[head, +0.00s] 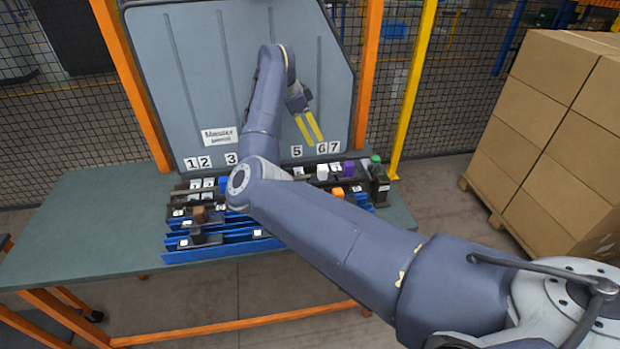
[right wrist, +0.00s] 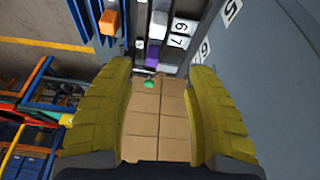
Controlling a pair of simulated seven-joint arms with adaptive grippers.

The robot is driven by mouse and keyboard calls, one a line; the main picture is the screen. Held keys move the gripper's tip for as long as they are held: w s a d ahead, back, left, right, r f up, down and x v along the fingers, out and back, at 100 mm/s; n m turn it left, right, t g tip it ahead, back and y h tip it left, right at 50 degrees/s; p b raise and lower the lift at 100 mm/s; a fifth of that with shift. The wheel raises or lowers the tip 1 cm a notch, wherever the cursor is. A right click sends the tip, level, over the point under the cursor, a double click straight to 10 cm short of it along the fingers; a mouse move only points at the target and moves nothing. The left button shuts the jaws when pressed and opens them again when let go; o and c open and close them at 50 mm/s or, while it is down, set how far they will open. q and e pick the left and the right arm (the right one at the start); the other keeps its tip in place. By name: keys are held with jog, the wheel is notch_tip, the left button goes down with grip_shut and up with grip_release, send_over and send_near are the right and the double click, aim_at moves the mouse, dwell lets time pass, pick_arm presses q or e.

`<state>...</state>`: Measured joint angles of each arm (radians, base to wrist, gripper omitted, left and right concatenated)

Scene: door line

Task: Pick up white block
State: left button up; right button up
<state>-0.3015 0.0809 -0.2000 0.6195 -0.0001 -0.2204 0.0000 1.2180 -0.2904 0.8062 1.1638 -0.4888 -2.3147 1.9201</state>
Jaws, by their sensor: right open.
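A white block (head: 322,171) stands in the back row of the rack, near labels 5 and 6; other small white pieces lie in the rack too. In the right wrist view a white block (right wrist: 158,24) sits beside a purple block (right wrist: 154,54). My right gripper (head: 314,129) is open and empty, its yellow fingers above the back row and in front of the grey panel. Its fingers frame both sides of the right wrist view. My left gripper is not in view. My right arm hides the middle of the rack.
The grey panel (head: 222,90) with number labels stands behind the rack. Blue rails (head: 215,252) run along the front. An orange block (head: 338,192) and a green-topped piece (head: 376,159) are at the right. Table (head: 85,225) is bare at left. Cardboard boxes (head: 560,120) stand right.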

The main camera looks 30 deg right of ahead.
jog(key=a, duration=0.2)
jog(key=m, duration=0.1)
send_near(319, 167)
jog(key=x, duration=0.5)
jog(key=shift+d, duration=0.3)
jog(key=shift+a+x, duration=0.2)
jog(key=shift+x, duration=3.25)
grip_shut()
